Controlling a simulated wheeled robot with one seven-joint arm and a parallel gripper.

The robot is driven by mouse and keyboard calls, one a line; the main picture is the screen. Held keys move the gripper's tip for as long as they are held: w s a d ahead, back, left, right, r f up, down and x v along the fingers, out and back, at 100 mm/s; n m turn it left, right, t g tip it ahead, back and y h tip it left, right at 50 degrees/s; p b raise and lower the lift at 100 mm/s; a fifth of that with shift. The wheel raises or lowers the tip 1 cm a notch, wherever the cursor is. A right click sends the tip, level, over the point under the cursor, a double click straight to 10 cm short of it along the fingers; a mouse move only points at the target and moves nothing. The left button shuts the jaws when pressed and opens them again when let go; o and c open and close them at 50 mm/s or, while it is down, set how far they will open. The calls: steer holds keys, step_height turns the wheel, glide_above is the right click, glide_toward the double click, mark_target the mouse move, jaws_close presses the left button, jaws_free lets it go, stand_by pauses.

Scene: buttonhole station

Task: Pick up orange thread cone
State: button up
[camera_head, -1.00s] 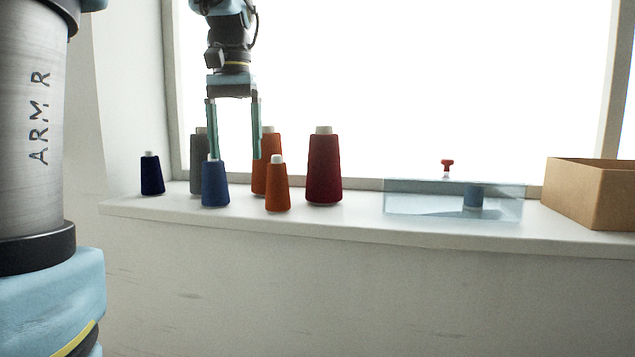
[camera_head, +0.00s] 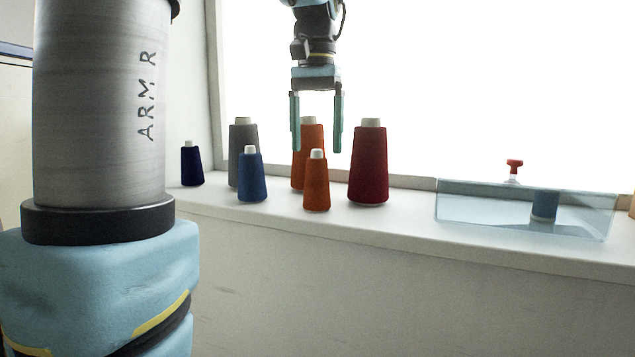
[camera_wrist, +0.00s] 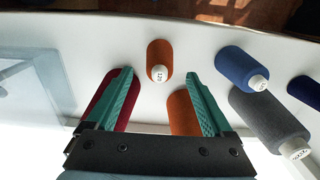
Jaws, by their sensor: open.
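Two orange thread cones stand upright on the white sill. The smaller one (camera_head: 316,190) is in front, and the larger one (camera_head: 299,172) is behind it, partly hidden. In the wrist view the smaller cone (camera_wrist: 159,52) shows beyond and between the fingertips, white top towards me. The larger cone (camera_wrist: 182,115) is partly covered by the right finger there. My gripper (camera_head: 316,150) is open and empty, fingers pointing down. In the head view it lines up with the smaller cone. The wrist view also shows my gripper (camera_wrist: 160,72), with no finger visibly gripping a cone.
A dark red cone (camera_head: 368,170) stands close on the right. A blue cone (camera_head: 252,178), a grey cone (camera_head: 236,165) and a navy cone (camera_head: 191,166) stand left. A clear bin (camera_head: 480,208) holding a blue item stands right, with a red-topped object (camera_head: 514,168) behind it.

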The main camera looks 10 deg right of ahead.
mark_target(317, 158)
steer(key=shift+w+d+f+p, duration=0.1)
steer(key=shift+f+p, duration=0.35)
steer(key=shift+f, duration=1.5)
jaws_close()
